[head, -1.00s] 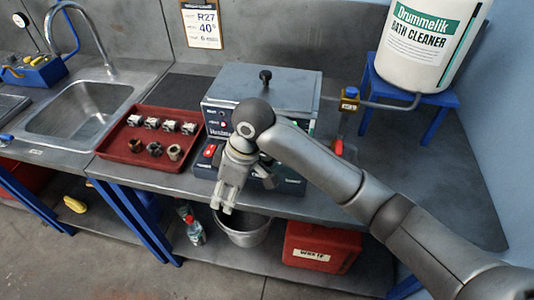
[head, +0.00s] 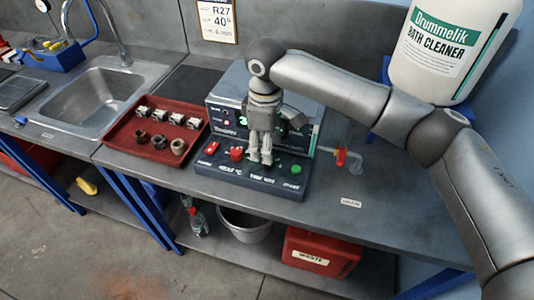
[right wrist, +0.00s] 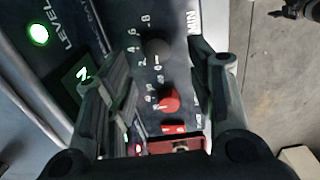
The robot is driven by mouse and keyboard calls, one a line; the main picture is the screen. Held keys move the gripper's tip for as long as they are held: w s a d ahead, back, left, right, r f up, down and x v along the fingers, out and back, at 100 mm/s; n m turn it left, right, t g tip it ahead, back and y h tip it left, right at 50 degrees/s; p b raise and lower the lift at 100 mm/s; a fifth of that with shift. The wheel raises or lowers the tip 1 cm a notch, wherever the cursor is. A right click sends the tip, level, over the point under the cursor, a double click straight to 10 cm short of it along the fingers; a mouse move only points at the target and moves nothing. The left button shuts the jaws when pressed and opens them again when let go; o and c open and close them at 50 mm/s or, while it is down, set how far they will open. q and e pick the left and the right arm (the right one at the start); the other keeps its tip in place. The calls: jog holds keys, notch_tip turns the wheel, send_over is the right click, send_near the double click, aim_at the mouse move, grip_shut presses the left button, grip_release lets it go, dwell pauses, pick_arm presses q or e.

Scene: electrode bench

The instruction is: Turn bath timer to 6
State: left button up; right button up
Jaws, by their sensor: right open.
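The ultrasonic bath (head: 228,110) stands on the bench with a dark front control panel (head: 220,178). In the right wrist view, the black timer knob (right wrist: 156,48) sits on a dial with numbers up to 8 and "MIN" beside it. A pale mark shows at its lower edge, but I cannot read its setting surely. In the head view my gripper covers this knob. My right gripper (head: 262,162) is open and points down over the panel; its fingers (right wrist: 168,75) stand either side of the knob's line, apparently above it. My left gripper is not in view.
The red knob (right wrist: 169,102) and red rocker switch (head: 211,148) sit beside the timer, with a green button (head: 296,169) to its right. A red tray (head: 124,153) of metal parts is left. A drain pipe with red valve (head: 341,156) is right. The bench's right front is clear.

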jog(key=f, duration=0.4)
jog(key=shift+w+d+f+p, duration=0.1)
jog(key=shift+w+d+p, duration=0.05)
jog(key=shift+d+p, duration=0.2)
jog(key=shift+a+f, duration=0.15)
jog(key=shift+f, duration=0.25)
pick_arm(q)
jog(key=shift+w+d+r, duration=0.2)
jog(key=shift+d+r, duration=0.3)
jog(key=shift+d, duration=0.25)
